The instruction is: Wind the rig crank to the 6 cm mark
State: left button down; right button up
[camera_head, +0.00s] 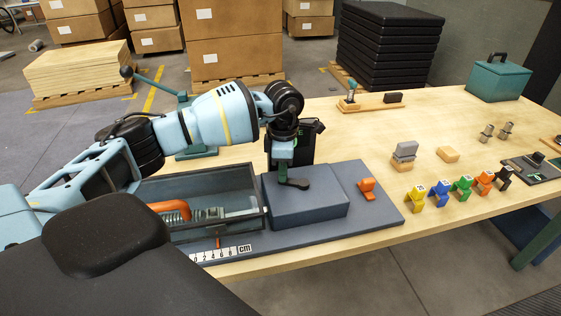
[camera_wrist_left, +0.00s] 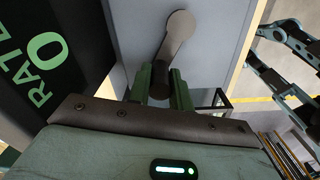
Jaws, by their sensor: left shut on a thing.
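The rig is a grey base with a block (camera_head: 305,207) and an open-topped trough (camera_head: 160,190) holding an orange part and a spring. A dark crank (camera_head: 295,184) sits on top of the block; its arm also shows in the left wrist view (camera_wrist_left: 179,32). My left gripper (camera_head: 283,160) points down over the block, shut on the crank's handle, with its fingers (camera_wrist_left: 161,88) either side of it. A cm scale (camera_head: 222,254) runs along the trough's front. A red pointer (camera_head: 218,242) stands around its middle; the exact mark is too small to read. My right gripper is out of view.
A black panel reading "RATE 0" (camera_wrist_left: 45,60) stands close beside the gripper. An orange clip (camera_head: 367,188) lies right of the block. Several coloured pieces (camera_head: 440,193), grey blocks (camera_head: 404,152) and a teal box (camera_head: 498,80) stand further right.

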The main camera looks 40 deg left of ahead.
pick_arm(q)
jog(key=n, duration=0.1)
jog(key=n+p, duration=0.1)
jog(key=s, duration=0.1)
jog(key=shift+d+r+n, duration=0.25)
jog(key=shift+d+n, duration=0.05)
jog(key=shift+n, duration=0.1)
jog(key=shift+s+d+f+n+p, duration=0.1)
jog(key=shift+s+d+n+p, duration=0.2)
jog(key=shift+n, duration=0.35)
jog(key=shift+s+d+f+n+p, duration=0.1)
jog(key=shift+s+n+p, duration=0.25)
jog(key=shift+n, duration=0.3)
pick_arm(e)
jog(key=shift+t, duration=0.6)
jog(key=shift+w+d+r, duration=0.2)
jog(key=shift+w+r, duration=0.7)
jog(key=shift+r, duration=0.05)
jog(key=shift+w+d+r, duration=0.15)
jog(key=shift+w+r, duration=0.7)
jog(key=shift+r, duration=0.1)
pick_arm(q)
jog(key=shift+w, duration=0.1)
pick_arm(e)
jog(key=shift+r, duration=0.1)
pick_arm(q)
jog(key=c, duration=1.3)
grip_release()
